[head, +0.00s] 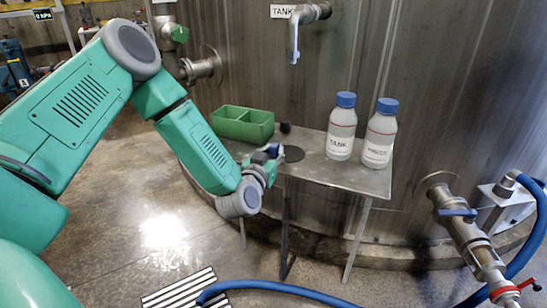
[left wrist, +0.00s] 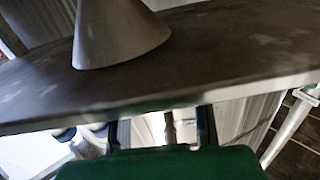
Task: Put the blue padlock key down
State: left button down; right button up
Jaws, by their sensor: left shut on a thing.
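My left gripper (head: 268,158) is at the front left edge of the metal table (head: 340,178), low and close to its top. It is shut on a small blue thing (head: 272,149), which I take for the blue padlock key; its shape is mostly hidden by the fingers. I cannot tell if it touches the table. A dark round disc (head: 293,153) lies on the table just right of the gripper. The left wrist view is blurred and does not show the key clearly. My right gripper is not in view.
A green two-compartment tray (head: 243,123) stands at the table's back left, with a small black object (head: 285,128) beside it. Two white blue-capped bottles (head: 341,127) (head: 379,134) stand on the right. A pipe (head: 294,40) hangs above. A blue hose (head: 285,289) crosses the floor.

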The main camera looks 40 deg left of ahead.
pick_arm(q)
jog(key=shift+d, duration=0.3)
jog(key=shift+a+f, duration=0.1)
jog(key=shift+f, duration=0.05)
jog(key=c, duration=1.5)
grip_release()
jog(key=shift+a, duration=0.15)
jog(key=shift+o, duration=0.3)
jog(key=shift+a+f, duration=0.1)
jog(key=shift+a, duration=0.05)
